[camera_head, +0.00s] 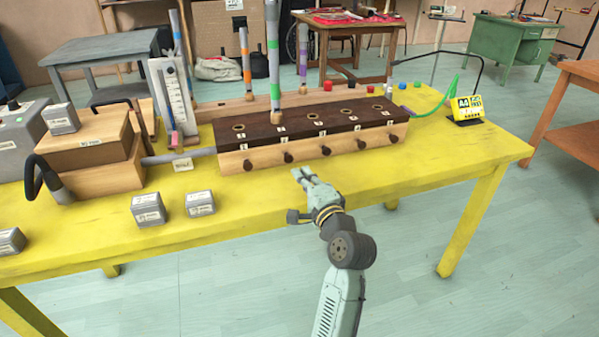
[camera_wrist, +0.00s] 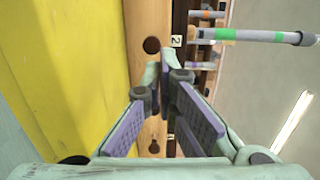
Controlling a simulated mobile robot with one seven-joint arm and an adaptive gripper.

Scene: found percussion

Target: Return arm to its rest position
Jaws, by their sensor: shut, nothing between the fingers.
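My gripper (camera_head: 303,175) is in front of the long wooden block, over the front part of the yellow table (camera_head: 420,165). In the wrist view my gripper (camera_wrist: 162,72) has its fingertips together with nothing between them. The wooden block (camera_head: 310,140) has a dark top with several labelled holes and round dark knobs along its pale front face. In the wrist view the pale front face (camera_wrist: 150,20) of the block lies beyond the fingers, with a dark knob near the tips. I cannot tell the exact gap between fingertips and block.
Several grey weights (camera_head: 148,209) lie at the table's left front, near stacked wooden boxes (camera_head: 88,150). Striped tubes (camera_head: 273,60) stand upright at the block. A yellow display (camera_head: 467,108) stands at the right. The floor (camera_head: 400,280) in front is clear.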

